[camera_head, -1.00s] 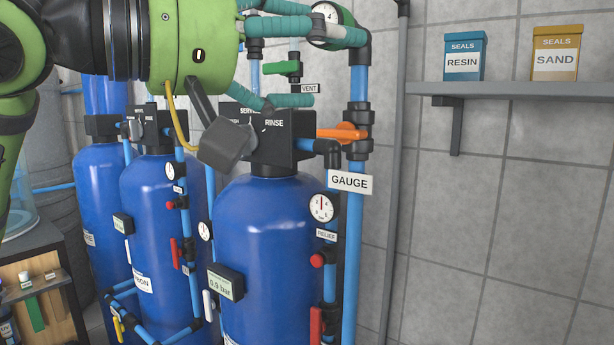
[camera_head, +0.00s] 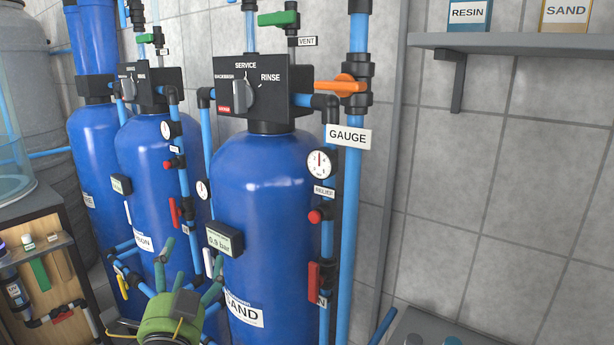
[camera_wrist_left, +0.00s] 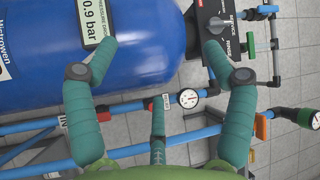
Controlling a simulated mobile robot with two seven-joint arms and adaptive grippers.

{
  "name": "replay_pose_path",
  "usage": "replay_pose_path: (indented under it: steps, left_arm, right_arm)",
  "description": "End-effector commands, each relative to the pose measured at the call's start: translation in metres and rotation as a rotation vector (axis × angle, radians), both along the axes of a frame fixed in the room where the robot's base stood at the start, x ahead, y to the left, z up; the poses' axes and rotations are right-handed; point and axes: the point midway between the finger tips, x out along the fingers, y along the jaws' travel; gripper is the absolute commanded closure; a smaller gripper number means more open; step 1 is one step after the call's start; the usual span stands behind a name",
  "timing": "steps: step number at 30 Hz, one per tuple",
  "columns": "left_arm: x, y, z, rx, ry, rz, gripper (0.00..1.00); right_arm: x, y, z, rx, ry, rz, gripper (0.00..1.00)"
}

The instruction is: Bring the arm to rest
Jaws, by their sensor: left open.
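My left gripper (camera_head: 192,264) is at the bottom of the head view, low in front of the blue sand tank (camera_head: 262,190). Its teal fingers point up and are spread apart, with nothing between them. In the left wrist view the open fingers (camera_wrist_left: 160,55) frame the tank's side, near the 0.9 bar display (camera_wrist_left: 95,18). I cannot tell if a finger touches the tank. Most of the left arm is below the picture. My right gripper is in neither view.
The valve head (camera_head: 250,88) with its grey knob tops the sand tank. An orange lever (camera_head: 340,87), pressure gauge (camera_head: 319,163) and red relief knob (camera_head: 315,216) line the pipes. A wooden cabinet (camera_head: 45,225) stands left. A shelf (camera_head: 520,47) is upper right, above bare wall.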

Motion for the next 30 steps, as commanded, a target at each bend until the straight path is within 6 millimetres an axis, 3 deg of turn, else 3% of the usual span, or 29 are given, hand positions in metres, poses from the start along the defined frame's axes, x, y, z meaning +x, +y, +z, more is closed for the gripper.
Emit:
replay_pose_path:
  steps: [1, 6, 9, 12, 18, 25, 30]
  left_arm:
    - [-0.007, 0.006, -0.04, -0.091, 0.117, 0.007, 0.17]
    - [-0.051, 0.019, -0.162, -0.39, 0.496, 0.071, 0.17]
    - [-0.094, 0.019, -0.223, -0.544, 0.707, 0.129, 0.17]
    - [-0.137, 0.016, -0.268, -0.663, 0.882, 0.19, 0.17]
    - [-0.211, 0.009, -0.32, -0.822, 1.137, 0.302, 0.17]
    - [-0.289, -0.002, -0.352, -0.948, 1.373, 0.428, 0.17]
    - [-0.275, -0.003, -0.406, -0.937, 1.383, 0.432, 0.17]
  right_arm:
    - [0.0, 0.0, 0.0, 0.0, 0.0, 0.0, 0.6]
    - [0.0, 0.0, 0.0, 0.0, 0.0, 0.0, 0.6]
    - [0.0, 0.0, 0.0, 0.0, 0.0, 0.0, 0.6]
    - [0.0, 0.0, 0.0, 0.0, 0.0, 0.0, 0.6]
    - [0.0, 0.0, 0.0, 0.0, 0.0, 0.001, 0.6]
    - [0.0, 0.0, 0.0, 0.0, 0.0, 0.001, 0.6]
    - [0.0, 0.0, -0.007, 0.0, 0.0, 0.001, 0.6]
